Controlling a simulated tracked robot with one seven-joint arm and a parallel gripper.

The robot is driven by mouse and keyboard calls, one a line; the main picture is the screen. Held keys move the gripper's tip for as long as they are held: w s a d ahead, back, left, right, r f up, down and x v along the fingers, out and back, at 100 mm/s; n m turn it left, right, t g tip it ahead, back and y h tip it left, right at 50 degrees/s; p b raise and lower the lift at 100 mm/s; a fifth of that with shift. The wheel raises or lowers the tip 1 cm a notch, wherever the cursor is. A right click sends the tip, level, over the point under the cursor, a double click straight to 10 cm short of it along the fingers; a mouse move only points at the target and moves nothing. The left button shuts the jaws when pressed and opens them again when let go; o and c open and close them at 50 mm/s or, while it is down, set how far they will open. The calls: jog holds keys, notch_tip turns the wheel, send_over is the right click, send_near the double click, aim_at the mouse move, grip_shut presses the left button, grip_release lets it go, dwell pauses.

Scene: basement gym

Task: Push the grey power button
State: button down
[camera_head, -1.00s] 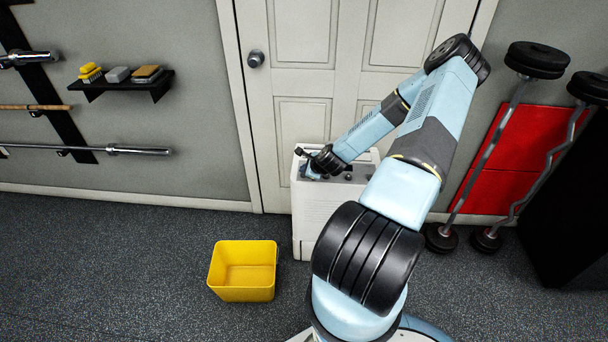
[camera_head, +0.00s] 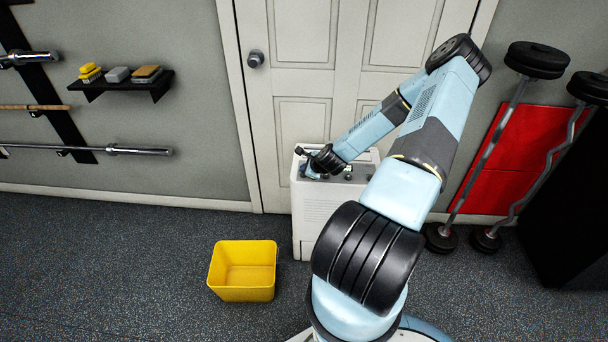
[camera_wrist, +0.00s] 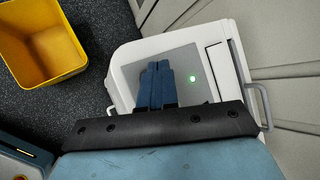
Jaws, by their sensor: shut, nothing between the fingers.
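A white boxy appliance (camera_head: 312,215) stands upright on the floor against the door. In the wrist view its top (camera_wrist: 128,54) carries a grey panel (camera_wrist: 132,74) with a lit green spot (camera_wrist: 192,79). My gripper (camera_wrist: 158,66) is shut and empty, its blue fingers together over the panel, left of the green spot. In the head view my gripper (camera_head: 312,173) is at the left part of the appliance's top. I cannot make out the grey power button; the fingers cover part of the panel. I cannot tell whether the fingertips touch it.
A yellow bin (camera_head: 243,290) stands on the floor left of the appliance. A white door (camera_head: 300,90) is behind it. Barbells (camera_head: 490,150) lean at the right by a red panel (camera_head: 540,130). A wall shelf (camera_head: 130,85) holds small items.

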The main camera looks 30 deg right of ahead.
jog(key=shift+r, duration=0.1)
jog(key=shift+r, duration=2.9)
